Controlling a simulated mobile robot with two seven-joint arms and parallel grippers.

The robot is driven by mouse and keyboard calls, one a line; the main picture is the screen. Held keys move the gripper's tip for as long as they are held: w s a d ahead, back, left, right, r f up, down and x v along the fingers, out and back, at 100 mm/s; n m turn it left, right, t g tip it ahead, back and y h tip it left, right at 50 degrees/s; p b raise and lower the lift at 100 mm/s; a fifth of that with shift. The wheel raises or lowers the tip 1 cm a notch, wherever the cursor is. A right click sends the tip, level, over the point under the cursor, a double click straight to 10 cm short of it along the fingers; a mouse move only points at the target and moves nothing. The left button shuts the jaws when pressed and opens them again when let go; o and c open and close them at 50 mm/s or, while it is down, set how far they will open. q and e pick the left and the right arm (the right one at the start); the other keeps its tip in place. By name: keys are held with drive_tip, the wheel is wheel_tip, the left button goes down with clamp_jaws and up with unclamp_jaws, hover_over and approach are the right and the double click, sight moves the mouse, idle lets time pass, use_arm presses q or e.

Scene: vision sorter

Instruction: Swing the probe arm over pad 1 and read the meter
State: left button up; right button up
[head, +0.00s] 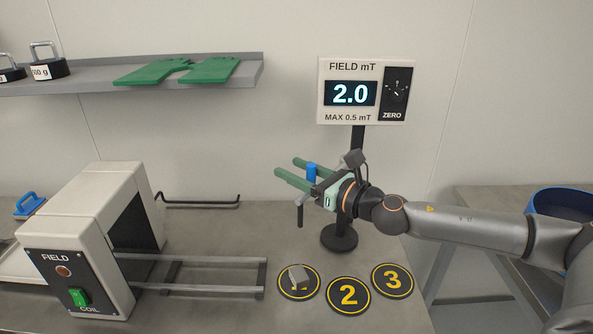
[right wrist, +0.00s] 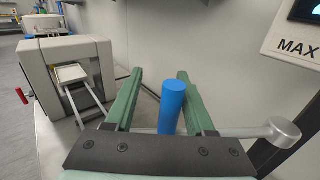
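The meter (head: 350,93) on its stand reads 2.0 under FIELD mT, with MAX 0.5 mT printed below. The blue handle (head: 311,172) of the probe arm stands upright between the green fingers of my right gripper (head: 285,168). In the right wrist view the blue handle (right wrist: 172,105) has a clear gap to the left finger, so the gripper looks open around it. A dark probe tip (head: 300,215) hangs above and behind pad 1 (head: 284,290). A grey block (head: 298,276) lies on pad 1 and partly hides its number. My left gripper is out of view.
Pad 2 (head: 348,295) and pad 3 (head: 392,280) lie to the right of pad 1. The field coil (head: 95,225) with its rails (head: 205,275) stands at the left. A shelf (head: 130,80) holds weights and green plates. A blue bin (head: 565,203) is at far right.

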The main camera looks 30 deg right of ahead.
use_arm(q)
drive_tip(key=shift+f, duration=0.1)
use_arm(e)
drive_tip(key=shift+d, duration=0.1)
drive_tip(key=b+v, duration=0.3)
drive_tip(key=b, duration=0.1)
drive_tip(key=shift+s+d+f, duration=0.25)
drive_tip(key=shift+s, duration=0.1)
drive_tip(key=shift+s+b, duration=0.35)
drive_tip(key=shift+b, duration=0.05)
drive_tip(key=shift+b+v, duration=1.15)
drive_tip(key=shift+b, duration=0.05)
drive_tip(key=b, duration=0.3)
approach(312, 179)
drive_tip(key=shift+w, duration=0.65)
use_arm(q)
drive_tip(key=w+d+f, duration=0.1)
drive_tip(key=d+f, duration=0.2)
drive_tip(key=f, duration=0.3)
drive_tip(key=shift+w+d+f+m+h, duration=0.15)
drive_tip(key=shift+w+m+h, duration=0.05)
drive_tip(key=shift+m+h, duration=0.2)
use_arm(e)
drive_tip(key=shift+a+r, duration=0.35)
drive_tip(key=shift+s, duration=0.1)
